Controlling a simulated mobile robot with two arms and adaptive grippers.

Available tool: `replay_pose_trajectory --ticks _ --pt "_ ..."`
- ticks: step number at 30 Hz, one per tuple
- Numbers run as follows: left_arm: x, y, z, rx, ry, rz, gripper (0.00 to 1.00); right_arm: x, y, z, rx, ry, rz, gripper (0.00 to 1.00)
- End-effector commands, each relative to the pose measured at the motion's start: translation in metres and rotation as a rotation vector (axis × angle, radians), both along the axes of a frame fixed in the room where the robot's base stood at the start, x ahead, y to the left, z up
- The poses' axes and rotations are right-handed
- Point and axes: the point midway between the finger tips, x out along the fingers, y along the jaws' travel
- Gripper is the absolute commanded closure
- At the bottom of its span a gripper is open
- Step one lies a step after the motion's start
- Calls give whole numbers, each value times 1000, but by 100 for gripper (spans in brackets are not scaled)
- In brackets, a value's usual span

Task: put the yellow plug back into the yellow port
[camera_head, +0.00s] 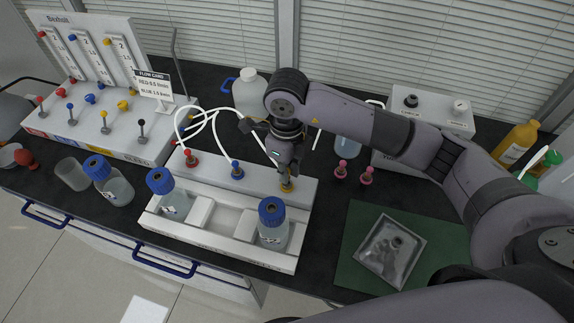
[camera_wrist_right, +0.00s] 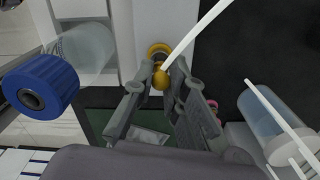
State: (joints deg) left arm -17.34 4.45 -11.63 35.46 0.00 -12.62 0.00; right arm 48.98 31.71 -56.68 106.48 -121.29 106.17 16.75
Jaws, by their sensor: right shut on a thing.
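My right gripper (camera_head: 286,172) points down over the right end of the white reactor rack (camera_head: 308,190). It is shut on the yellow plug (camera_wrist_right: 160,79), which has a white tube running from it. The yellow port (camera_wrist_right: 159,49) shows as a yellow ring just beyond the plug in the right wrist view. In the head view the port's yellow (camera_head: 287,187) shows right below the fingertips. The plug is at or very close to the port; I cannot tell whether it is seated. My left gripper is not in view.
A red plug (camera_head: 191,160) and a blue plug (camera_head: 237,171) with white tubes stand on the rack's back ledge. Blue-capped bottles (camera_head: 273,230) stand in front.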

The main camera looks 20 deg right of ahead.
Motion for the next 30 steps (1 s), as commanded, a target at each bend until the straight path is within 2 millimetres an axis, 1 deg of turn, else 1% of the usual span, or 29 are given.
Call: replay_pose_trajectory --ticks 4,16,24,30 --pt "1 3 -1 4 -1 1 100 0 0 -3 1 -1 0 100" --pt "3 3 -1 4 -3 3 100 0 0 -2 0 0 0 100" --pt "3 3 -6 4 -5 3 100 0 -1 -3 -1 -1 1 100" --pt "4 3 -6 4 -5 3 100 -1 -1 -2 -1 -1 1 100"
